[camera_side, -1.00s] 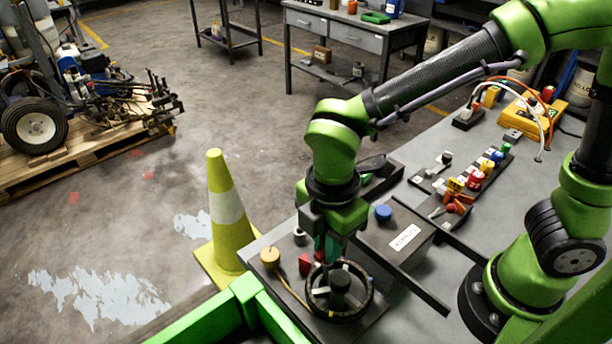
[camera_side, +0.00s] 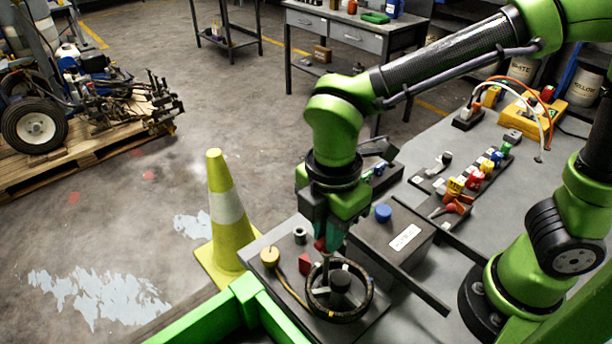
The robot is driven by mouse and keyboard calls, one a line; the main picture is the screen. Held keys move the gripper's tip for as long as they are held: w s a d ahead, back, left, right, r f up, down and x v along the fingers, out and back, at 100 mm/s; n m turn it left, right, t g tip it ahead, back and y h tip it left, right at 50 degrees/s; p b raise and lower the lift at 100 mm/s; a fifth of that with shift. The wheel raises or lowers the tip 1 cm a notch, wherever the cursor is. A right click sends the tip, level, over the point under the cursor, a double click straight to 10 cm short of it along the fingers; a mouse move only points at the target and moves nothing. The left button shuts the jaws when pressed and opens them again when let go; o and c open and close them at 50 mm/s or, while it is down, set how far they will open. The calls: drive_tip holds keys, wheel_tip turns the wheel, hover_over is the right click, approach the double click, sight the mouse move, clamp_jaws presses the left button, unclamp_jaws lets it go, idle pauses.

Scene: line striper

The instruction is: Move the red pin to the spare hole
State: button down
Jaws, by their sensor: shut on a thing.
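My gripper (camera_side: 327,246) points down over the far edge of a black ring-shaped wheel (camera_side: 368,295) on the bench's front left corner. Its fingers are shut on the red pin (camera_side: 320,244), of which only a small red part shows at the fingers. The pin's lower end and whether it is clear of the wheel are hard to tell. A dark hub stands in the middle of the wheel. I cannot make out the spare hole at this size.
A traffic cone (camera_side: 226,215) stands on the floor beyond the bench edge.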

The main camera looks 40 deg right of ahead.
drive_tip(key=shift+r, duration=1.6)
drive_tip(key=shift+r, duration=0.35)
wheel_tip(320, 180, up, 8)
drive_tip(key=w+d, duration=0.4)
drive_tip(key=w, duration=0.7)
wheel_tip(320, 180, down, 11)
drive_tip(key=shift+w+d+r, duration=0.15)
drive_tip(key=shift+w, duration=0.3)
drive_tip(key=shift+f, duration=2.1)
idle(0.5)
drive_tip(key=c, duration=0.7)
unclamp_jaws()
